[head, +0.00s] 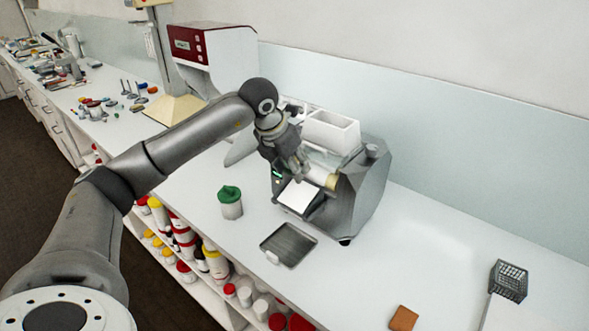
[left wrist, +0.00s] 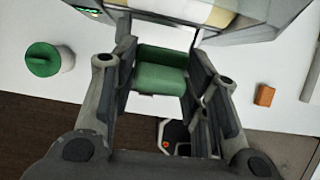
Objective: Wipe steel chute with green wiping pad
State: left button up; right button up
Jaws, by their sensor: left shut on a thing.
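The mill (head: 358,190) stands on the counter, a grey machine with a white hopper on top. A pale sloping plate in a dark frame at its front, which looks like the steel chute (head: 298,197), faces the counter's front edge. My left gripper (head: 301,170) is just above and behind this plate, close to the mill's cream roller. In the left wrist view the green wiping pad (left wrist: 161,72) is between the fingers, which are shut on it. The pad is hidden in the head view, and I cannot tell whether it touches the chute. My right gripper is not in view.
A green-lidded jar (head: 230,203) stands left of the mill. A shallow metal tray (head: 288,244) lies in front of it. A brown block (head: 403,318) and a wire basket (head: 508,281) are at the right. The counter between mill and basket is clear.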

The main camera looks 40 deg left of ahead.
pick_arm(q)
jog(key=b, duration=0.3)
send_over(293, 201)
jog(key=w, duration=0.2)
notch_tip(293, 201, down, 7)
jog(key=shift+w+d+r, duration=0.1)
jog(key=shift+d+r, duration=0.05)
jog(key=shift+r, duration=0.05)
jog(key=s, duration=0.1)
jog(key=s+f+b, duration=0.1)
jog(key=s+b, duration=0.1)
jog(key=shift+a+f, duration=0.2)
jog(key=shift+f, duration=0.1)
jog(key=shift+s+b, duration=0.35)
jog(key=shift+s, duration=0.15)
jog(key=shift+w+f+b, duration=0.25)
jog(key=shift+f+b, duration=0.05)
jog(key=shift+f, duration=0.2)
jog(key=shift+r, duration=0.1)
